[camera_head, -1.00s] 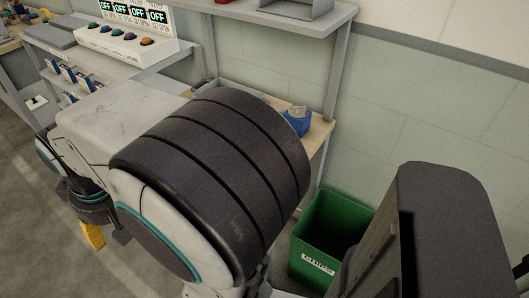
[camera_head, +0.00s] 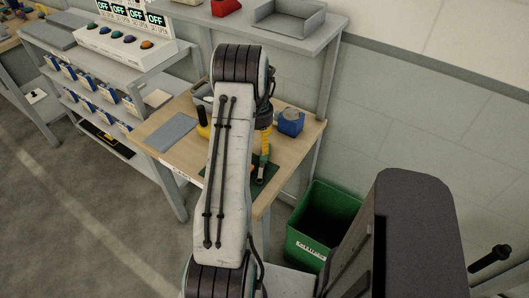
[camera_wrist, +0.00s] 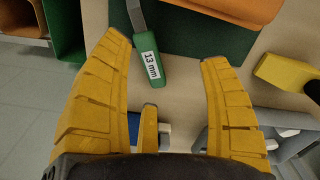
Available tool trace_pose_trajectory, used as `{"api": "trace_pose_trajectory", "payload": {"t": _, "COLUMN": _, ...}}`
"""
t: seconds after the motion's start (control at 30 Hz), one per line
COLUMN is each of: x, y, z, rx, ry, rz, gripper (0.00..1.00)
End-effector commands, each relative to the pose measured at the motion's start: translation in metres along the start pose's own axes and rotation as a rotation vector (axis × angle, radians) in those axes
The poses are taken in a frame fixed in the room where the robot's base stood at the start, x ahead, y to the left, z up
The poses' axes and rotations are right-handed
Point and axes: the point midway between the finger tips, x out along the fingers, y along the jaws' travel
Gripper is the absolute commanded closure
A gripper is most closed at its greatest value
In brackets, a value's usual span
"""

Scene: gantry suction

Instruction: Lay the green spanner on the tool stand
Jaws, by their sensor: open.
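The green spanner (camera_wrist: 152,62) shows in the camera_wrist view as a green handle labelled "13 mm" with a grey metal shank running out of the top of the picture. It lies beside and partly over a dark green mat (camera_wrist: 208,42). My gripper (camera_wrist: 166,50) has its yellow fingers spread, with the handle between the fingertips and nearer the left one. In the camera_head view my gripper (camera_head: 264,148) hangs over the workbench, partly hidden by my arm. I cannot tell which thing is the tool stand.
The wooden workbench (camera_head: 236,186) carries a grey plate (camera_head: 170,132), a yellow-and-black handled tool (camera_head: 202,124) and a blue block (camera_head: 290,122). A green bin (camera_head: 318,215) stands on the floor right of it. A shelf with a grey tray (camera_head: 288,18) overhangs the back.

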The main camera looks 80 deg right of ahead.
Motion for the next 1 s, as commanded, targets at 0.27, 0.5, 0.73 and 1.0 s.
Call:
{"api": "trace_pose_trajectory", "payload": {"t": 0.27, "x": 0.021, "y": 0.024, "z": -0.004, "rx": 0.05, "ry": -0.01, "rz": 0.0, "gripper": 0.3}}
{"api": "trace_pose_trajectory", "payload": {"t": 0.5, "x": 0.039, "y": 0.024, "z": -0.004, "rx": 0.049, "ry": -0.011, "rz": 0.0, "gripper": 0.3}}
{"api": "trace_pose_trajectory", "payload": {"t": 0.73, "x": 0.066, "y": 0.025, "z": -0.002, "rx": 0.049, "ry": -0.011, "rz": 0.0, "gripper": 0.3}}
{"api": "trace_pose_trajectory", "payload": {"t": 1.0, "x": 0.083, "y": 0.025, "z": -0.002, "rx": 0.048, "ry": -0.009, "rz": 0.0, "gripper": 0.3}}
